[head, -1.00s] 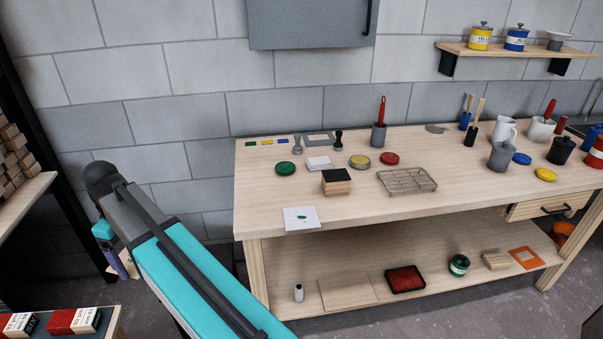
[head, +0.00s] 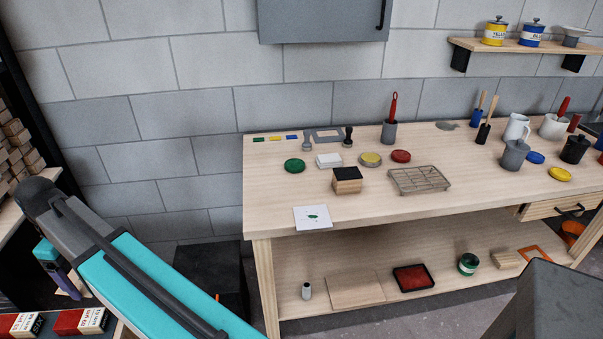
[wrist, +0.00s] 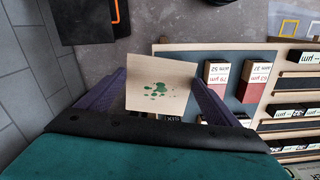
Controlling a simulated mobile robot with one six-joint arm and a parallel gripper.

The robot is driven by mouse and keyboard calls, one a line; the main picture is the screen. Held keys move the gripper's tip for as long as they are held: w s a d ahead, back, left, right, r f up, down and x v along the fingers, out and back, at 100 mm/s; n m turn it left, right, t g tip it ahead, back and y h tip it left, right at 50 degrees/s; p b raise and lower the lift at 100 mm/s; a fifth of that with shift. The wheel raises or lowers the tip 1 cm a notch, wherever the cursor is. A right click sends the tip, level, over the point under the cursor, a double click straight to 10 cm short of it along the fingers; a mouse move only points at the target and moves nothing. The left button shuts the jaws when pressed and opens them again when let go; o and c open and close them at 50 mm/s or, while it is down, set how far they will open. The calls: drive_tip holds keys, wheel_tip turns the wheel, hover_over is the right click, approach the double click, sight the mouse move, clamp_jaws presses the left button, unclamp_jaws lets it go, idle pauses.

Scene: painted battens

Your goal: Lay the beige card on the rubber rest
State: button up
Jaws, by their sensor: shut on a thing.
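The beige card (wrist: 158,84), marked with green blots, is between the purple fingers of my gripper (wrist: 160,92) in the wrist view. My gripper is shut on it and holds it up in the air. In the head view my gripper (head: 65,278) is at the lower left, well left of the bench, and I cannot make out the card there. A wooden block with a black top, which looks like the rubber rest (head: 346,173), stands on the bench near its middle left. Its top is bare.
A white card with a green mark (head: 313,217) lies at the bench's (head: 420,205) front left edge. A wire rack (head: 420,180) is right of the rest, a green lid (head: 294,166) to its left. Red-and-white boxes (head: 82,321) stand below my gripper. A dark bin (head: 205,280) stands left of the bench.

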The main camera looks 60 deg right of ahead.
drive_tip(key=s+d+r+m+p, duration=0.25)
drive_tip(key=s+d, duration=0.25)
drive_tip(key=d, duration=0.7)
drive_tip(key=s+d+r+m+p, duration=0.1)
drive_tip(key=s+d+m+p, duration=0.3)
drive_tip(key=d, duration=0.8)
drive_tip(key=s+d+r+m+p, duration=0.1)
drive_tip(key=s+d+r+m, duration=0.1)
drive_tip(key=s+d, duration=0.75)
drive_tip(key=s+d+r+m+p, duration=0.1)
drive_tip(key=s+d+m+p, duration=0.1)
drive_tip(key=s+d, duration=0.4)
drive_tip(key=s+d+r+m+p, duration=0.2)
drive_tip(key=s+d, duration=0.5)
drive_tip(key=s, duration=0.5)
drive_tip(key=s+d+r+m+p, duration=0.1)
drive_tip(key=s+d+m+p, duration=0.2)
drive_tip(key=s+d, duration=0.3)
drive_tip(key=s, duration=0.4)
drive_tip(key=shift+d+r, duration=0.2)
drive_tip(key=shift+d, duration=0.05)
drive_tip(key=w+d+b, duration=0.1)
drive_tip(key=w+d, duration=0.1)
drive_tip(key=d, duration=0.5)
drive_tip(key=w+d+f+b, duration=0.1)
drive_tip(key=w+d, duration=0.2)
drive_tip(key=d, duration=0.4)
drive_tip(key=shift+w+f, duration=0.15)
drive_tip(key=shift+f, duration=0.05)
